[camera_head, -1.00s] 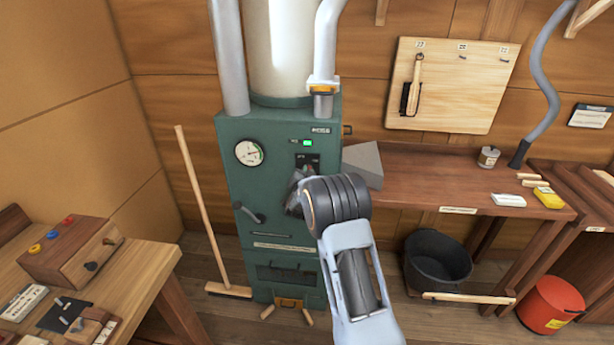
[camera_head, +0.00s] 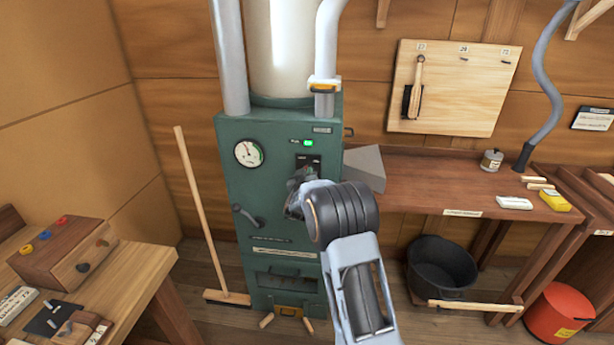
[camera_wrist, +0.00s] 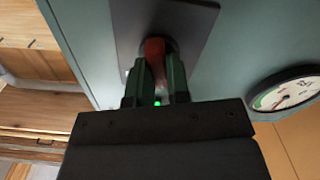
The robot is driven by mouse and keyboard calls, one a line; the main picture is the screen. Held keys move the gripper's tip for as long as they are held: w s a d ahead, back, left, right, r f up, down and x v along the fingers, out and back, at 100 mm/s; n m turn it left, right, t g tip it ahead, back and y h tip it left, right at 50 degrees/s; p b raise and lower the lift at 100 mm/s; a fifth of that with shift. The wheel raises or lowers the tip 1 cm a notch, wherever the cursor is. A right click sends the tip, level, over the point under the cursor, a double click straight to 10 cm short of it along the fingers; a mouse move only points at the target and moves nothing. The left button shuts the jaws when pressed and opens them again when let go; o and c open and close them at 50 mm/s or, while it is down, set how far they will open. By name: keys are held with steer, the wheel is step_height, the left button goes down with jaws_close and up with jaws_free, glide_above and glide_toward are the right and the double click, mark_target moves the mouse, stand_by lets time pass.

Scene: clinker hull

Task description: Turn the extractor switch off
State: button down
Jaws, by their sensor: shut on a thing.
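The green extractor cabinet (camera_head: 262,195) stands against the back wall. Its dark switch plate (camera_head: 307,162) is on the upper right of the front, under a lit green lamp (camera_head: 308,143). In the wrist view a red switch handle (camera_wrist: 155,52) sits on the dark plate (camera_wrist: 190,22). My gripper (camera_wrist: 156,80) has its two fingers on either side of the handle and is shut on it. In the head view my gripper (camera_head: 297,185) is at the plate's lower part, and my wrist hides much of it. The handle's exact setting cannot be told.
A round gauge (camera_head: 249,153) and a lever (camera_head: 246,215) are on the cabinet front. A broom (camera_head: 200,205) leans at its left. A workbench (camera_head: 430,180) stands to the right, with a black bucket (camera_head: 440,270) below. A wooden bench (camera_head: 120,275) is at front left.

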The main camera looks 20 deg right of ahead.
steer(key=shift+n, duration=0.9)
steer(key=c, duration=1.1)
jaws_free()
steer(key=b+v, duration=0.2)
steer(key=v, duration=1.1)
steer(key=shift+s+a, duration=0.3)
